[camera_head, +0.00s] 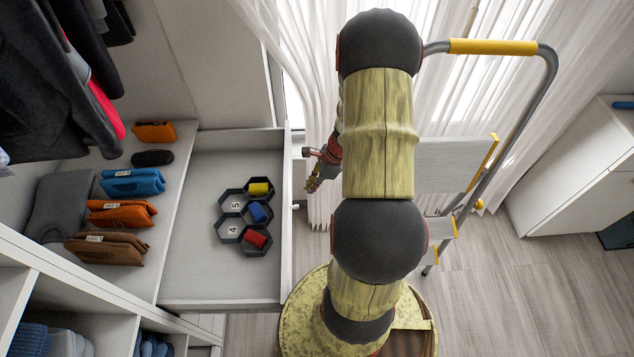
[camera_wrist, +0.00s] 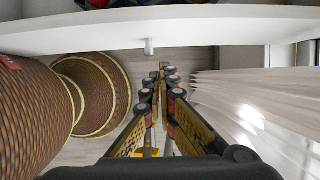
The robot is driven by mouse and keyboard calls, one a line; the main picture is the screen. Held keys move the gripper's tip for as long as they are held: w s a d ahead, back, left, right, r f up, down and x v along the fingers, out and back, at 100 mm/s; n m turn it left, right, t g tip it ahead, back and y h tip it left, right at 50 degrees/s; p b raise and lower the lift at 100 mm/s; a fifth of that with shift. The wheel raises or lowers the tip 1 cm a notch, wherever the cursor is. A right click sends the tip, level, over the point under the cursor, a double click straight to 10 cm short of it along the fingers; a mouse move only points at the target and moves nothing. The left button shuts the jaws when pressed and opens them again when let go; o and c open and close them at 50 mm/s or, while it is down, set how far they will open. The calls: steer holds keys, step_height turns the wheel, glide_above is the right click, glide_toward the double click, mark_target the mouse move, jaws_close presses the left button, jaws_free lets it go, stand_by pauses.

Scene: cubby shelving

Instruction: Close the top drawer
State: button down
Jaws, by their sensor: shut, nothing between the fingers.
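The white top drawer (camera_head: 180,235) stands pulled out of the shelving towards the right in the head view. Its front panel (camera_head: 287,240) faces my gripper, and a small knob (camera_head: 296,206) sticks out from it. In the wrist view the drawer front (camera_wrist: 230,22) crosses the top, with a pale knob (camera_wrist: 149,46) below it. My gripper (camera_head: 313,186) is just outside the front panel, apart from the knob. Its fingers (camera_wrist: 163,70) are shut with nothing between them. My arm hides part of the area to the right.
Inside the drawer lies a black hexagonal organizer (camera_head: 230,229) with yellow, blue and red rolled items. A stepladder (camera_head: 455,165) stands right of my arm, before white curtains (camera_head: 318,100). Wooden floor (camera_head: 490,280) is clear at lower right.

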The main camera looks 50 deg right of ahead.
steer(key=w+a, duration=0.1)
steer(key=w+a+b, duration=0.1)
steer(key=w, duration=0.1)
steer(key=shift+w+a+f, duration=0.15)
steer(key=shift+a+f, duration=0.25)
steer(key=w+a+p, duration=1.2)
steer(key=w+a, duration=1.2)
steer(key=w, duration=0.4)
